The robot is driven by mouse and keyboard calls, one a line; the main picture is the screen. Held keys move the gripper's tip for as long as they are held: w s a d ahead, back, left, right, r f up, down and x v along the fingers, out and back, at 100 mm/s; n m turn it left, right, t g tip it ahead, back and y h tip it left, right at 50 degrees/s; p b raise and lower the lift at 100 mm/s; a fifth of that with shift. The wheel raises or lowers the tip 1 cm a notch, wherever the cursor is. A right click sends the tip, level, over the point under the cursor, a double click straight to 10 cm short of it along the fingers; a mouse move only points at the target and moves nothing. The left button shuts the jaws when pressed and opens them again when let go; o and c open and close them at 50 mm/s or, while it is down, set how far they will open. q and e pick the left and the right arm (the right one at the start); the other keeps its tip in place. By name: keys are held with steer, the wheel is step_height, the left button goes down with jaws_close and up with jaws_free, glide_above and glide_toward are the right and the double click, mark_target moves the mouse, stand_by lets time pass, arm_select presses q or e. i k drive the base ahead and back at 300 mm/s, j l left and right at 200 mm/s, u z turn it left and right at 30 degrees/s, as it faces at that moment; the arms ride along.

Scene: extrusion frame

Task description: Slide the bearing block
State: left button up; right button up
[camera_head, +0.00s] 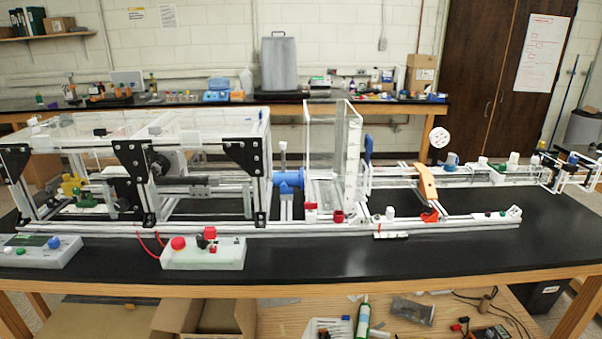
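A long aluminium extrusion frame (330,230) lies along the black table from left to right. I cannot tell for certain which part on it is the bearing block. An orange lever-like piece (427,182) stands tilted on the right-hand rails, with an orange-red foot (430,215) below it. A small white block (389,213) sits on the front rail to its left. A blue cylindrical part (288,179) is mounted left of a clear upright panel box (325,160). Neither of my grippers shows in this view.
A white control box with a red button (205,255) and another box (40,252) stand at the table's front left. The black table top (440,255) is clear at the front right. A back bench (440,112) holds several items.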

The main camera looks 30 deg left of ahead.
mark_target(285, 179)
steer(key=u, duration=1.1)
